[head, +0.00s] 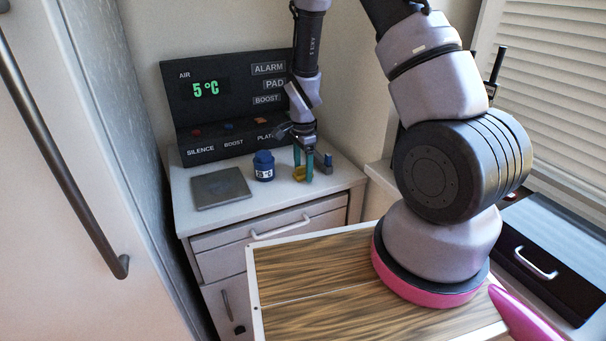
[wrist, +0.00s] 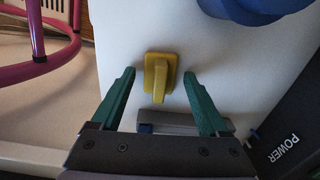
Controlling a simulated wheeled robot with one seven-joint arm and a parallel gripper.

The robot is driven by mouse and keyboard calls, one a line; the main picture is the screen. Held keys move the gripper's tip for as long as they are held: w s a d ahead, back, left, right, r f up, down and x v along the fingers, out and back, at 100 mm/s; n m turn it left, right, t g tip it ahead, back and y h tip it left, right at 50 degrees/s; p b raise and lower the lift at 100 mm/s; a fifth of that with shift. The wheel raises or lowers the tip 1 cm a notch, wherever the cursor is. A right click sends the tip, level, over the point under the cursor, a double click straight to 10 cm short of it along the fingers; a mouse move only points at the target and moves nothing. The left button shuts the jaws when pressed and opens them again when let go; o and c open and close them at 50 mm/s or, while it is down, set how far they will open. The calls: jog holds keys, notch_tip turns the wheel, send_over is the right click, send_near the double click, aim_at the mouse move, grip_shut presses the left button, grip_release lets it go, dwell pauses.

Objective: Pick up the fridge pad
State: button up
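My gripper (head: 304,174) points down over the right part of the white cabinet top, its two teal fingers apart. In the wrist view my gripper (wrist: 159,76) is open, with a yellow piece (wrist: 160,85) between the fingertips and clear space on both sides. The yellow piece has a square base and a raised grip; in the head view it (head: 299,174) is partly hidden by the fingers. A flat grey square plate (head: 221,187) lies at the left of the top. No label shows which piece is the fridge pad.
A small grey-and-blue block (head: 328,163) is close on the right. A black panel (head: 222,92) reading 5°C stands behind. A wood-patterned board (head: 310,285) is in front.

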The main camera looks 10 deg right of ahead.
aim_at(303, 166)
grip_shut()
notch_tip(303, 166, up, 10)
jog(key=shift+r, duration=0.1)
dwell(0.4)
